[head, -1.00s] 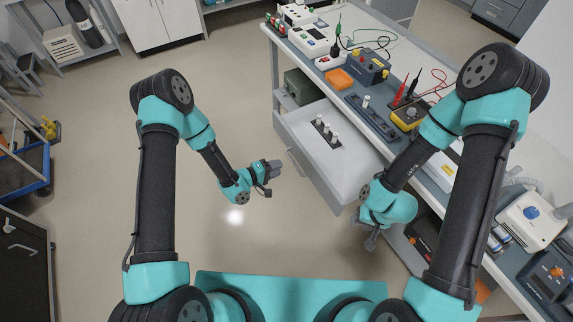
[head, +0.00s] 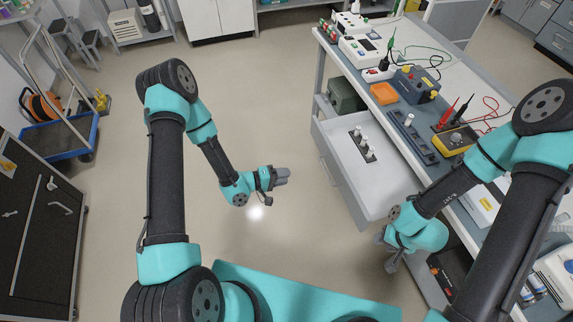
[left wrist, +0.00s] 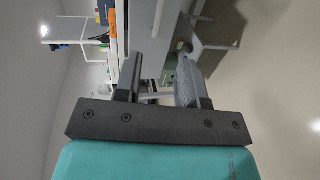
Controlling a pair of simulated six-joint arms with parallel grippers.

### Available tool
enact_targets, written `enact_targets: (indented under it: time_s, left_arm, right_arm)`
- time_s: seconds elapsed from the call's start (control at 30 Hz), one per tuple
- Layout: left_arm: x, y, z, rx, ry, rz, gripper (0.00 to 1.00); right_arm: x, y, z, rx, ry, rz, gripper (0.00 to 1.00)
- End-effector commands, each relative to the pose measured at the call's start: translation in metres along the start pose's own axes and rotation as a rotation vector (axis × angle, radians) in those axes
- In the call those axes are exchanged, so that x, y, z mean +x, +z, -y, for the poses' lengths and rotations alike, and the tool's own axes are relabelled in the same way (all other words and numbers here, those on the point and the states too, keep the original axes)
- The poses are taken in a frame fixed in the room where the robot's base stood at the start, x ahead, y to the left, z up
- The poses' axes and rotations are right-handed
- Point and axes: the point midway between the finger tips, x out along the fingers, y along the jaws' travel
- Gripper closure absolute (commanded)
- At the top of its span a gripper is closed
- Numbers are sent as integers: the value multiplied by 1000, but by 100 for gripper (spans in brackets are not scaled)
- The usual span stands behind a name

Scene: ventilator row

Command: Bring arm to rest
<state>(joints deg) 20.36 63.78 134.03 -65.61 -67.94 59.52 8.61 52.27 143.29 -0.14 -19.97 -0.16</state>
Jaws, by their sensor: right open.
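My left gripper (head: 281,176) hangs over bare floor, left of the bench and apart from it. It is empty; in the left wrist view its two fingers (left wrist: 160,80) stand apart with a gap between them. My right gripper (head: 386,252) hangs low by the front corner of the open drawer (head: 345,175), pointing down. It is open, and I see nothing held in it. Whether it touches the drawer or bench I cannot tell.
The drawer sticks out from the bench (head: 415,170) and holds a dark rack (head: 361,146) with white pieces. Meters, leads and an orange tray (head: 384,94) are on top. A blue cart (head: 62,135) and dark cabinet (head: 38,225) stand left. Floor between is clear.

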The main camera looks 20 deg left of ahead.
Motion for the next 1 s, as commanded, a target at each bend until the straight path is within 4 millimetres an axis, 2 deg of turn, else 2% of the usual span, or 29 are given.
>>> enact_targets:
  time_s: [0.27,0.47,0.63,0.77,1.0]
  left_arm:
    - [-1,0,2,19,-30,-7,63]
    - [-13,-2,20,124,-224,-36,63]
    - [-39,5,39,235,-485,-17,63]
    - [-65,20,49,290,-672,40,63]
    - [-113,63,50,313,-928,215,63]
  right_arm:
    - [0,0,0,0,0,0,57]
    - [0,0,0,0,0,0,57]
    - [0,0,0,0,0,0,57]
    - [0,0,0,0,0,0,57]
    - [0,0,0,0,0,0,57]
